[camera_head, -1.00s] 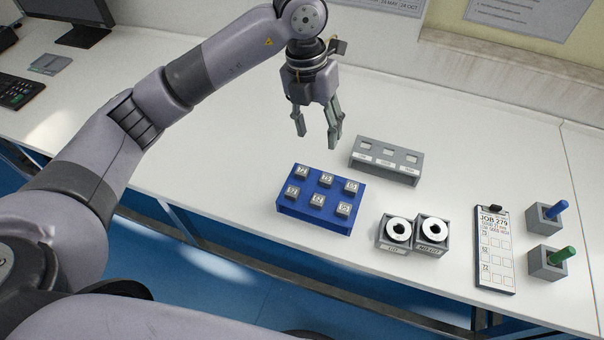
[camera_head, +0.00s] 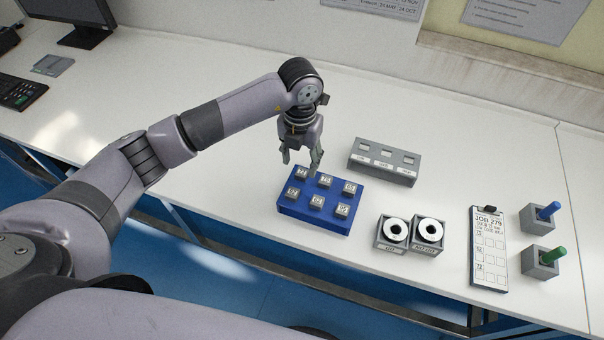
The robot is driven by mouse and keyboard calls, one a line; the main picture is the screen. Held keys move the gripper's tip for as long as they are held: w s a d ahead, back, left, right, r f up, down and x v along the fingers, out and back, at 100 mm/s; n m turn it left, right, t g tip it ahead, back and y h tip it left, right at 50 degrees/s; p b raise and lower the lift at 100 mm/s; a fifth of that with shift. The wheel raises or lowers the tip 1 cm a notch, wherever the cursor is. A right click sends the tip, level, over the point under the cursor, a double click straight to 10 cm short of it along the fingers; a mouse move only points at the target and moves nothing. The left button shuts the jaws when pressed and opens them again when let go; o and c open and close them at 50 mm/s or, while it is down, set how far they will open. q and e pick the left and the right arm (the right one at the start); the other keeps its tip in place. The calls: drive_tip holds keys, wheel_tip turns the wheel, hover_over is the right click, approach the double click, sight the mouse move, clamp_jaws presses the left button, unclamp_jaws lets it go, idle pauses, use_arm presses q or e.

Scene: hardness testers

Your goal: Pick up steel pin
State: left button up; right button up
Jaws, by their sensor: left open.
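The blue block (camera_head: 296,214) stands near the table's front edge and holds several small square metal-topped pieces with printed numbers. One of them, at the back left (camera_head: 302,173), sits just below my left gripper. I cannot tell which piece is the steel pin. My left gripper (camera_head: 300,164) is open and empty, pointing down over the back left part of the blue block. Its right fingertip is close to the back row; I cannot tell if it touches. My right gripper is not in view.
A grey three-slot block (camera_head: 384,172) stands behind. Two grey boxes with white rings (camera_head: 396,231) (camera_head: 428,231) stand right of the blue block. A clipboard (camera_head: 488,250) and holders with a blue pin (camera_head: 549,211) and a green pin (camera_head: 553,255) are at the right.

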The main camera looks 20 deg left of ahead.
sight(302, 172)
use_arm(q)
drive_tip(key=shift+w+d+f+p, duration=0.1)
drive_tip(key=shift+f+p, duration=0.1)
drive_tip(key=shift+f, duration=0.6)
drive_tip(key=shift+w+a+f+p, duration=0.1)
drive_tip(key=shift+f+p, duration=0.1)
drive_tip(key=shift+f, duration=0.55)
drive_tip(key=shift+w+d+f+p, duration=0.1)
drive_tip(key=shift+f+p, duration=0.1)
drive_tip(key=shift+f, duration=0.6)
clamp_jaws()
